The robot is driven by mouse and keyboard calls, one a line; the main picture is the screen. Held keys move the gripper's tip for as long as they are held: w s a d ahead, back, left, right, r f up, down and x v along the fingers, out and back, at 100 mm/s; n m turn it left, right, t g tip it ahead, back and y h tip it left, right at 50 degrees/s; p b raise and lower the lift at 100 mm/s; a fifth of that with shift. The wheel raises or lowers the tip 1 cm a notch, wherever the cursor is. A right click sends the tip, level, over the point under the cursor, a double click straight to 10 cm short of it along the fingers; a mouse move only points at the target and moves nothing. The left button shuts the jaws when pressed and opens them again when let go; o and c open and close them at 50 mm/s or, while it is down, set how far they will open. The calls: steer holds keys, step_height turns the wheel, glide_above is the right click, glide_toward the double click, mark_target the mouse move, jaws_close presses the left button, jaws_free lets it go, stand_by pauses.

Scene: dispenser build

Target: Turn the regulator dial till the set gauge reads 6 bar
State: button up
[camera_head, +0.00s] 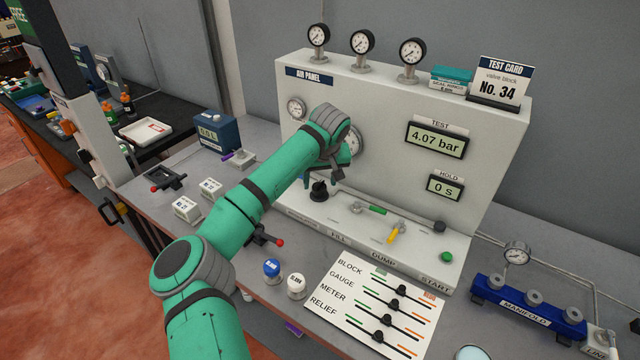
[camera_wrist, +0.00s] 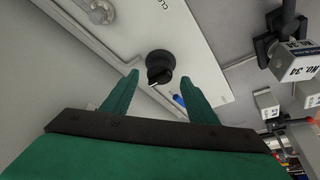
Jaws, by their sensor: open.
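The regulator dial, a black knob (camera_head: 319,190), stands on the lower ledge of the air panel (camera_head: 400,85). The knob also shows in the wrist view (camera_wrist: 160,67), with a light pointer mark. My gripper (camera_wrist: 159,77) is open, one finger to each side of the knob in that view; I see no contact. In the head view my gripper (camera_head: 338,172) is just above and right of the knob. A round gauge (camera_head: 355,141) on the panel face is partly hidden by my wrist; I cannot tell its reading. Another gauge (camera_head: 296,108) is left of it, too small to read.
The test display (camera_head: 436,140) reads 4.07 bar and the hold display (camera_head: 445,187) 0 s. A yellow lever (camera_head: 396,233) and green button (camera_head: 446,256) are to the right on the ledge. A red-tipped lever (camera_head: 268,239) stands on the bench in front.

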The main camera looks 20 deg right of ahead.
steer(key=shift+x, duration=1.15)
steer(key=c, duration=1)
steer(key=shift+m, duration=0.3)
steer(key=shift+f+m+h, duration=0.1)
steer(key=shift+m+h, duration=0.3)
steer(key=shift+m, duration=0.3)
steer(key=m, duration=0.1)
steer(key=m+h, duration=0.1)
steer(key=m+g, duration=0.1)
steer(key=m, duration=0.1)
steer(key=shift+w+a, duration=0.1)
steer(key=shift+a, duration=0.2)
steer(key=m, duration=0.2)
steer(key=m+g+h, duration=0.1)
steer(key=m, duration=0.1)
steer(key=m+g, duration=0.1)
steer(key=m, duration=0.1)
steer(key=shift+w+a+m+h, duration=0.15)
steer(key=shift+w+m+h, duration=0.1)
steer(key=shift+m+h, duration=0.15)
steer(key=shift+m, duration=0.3)
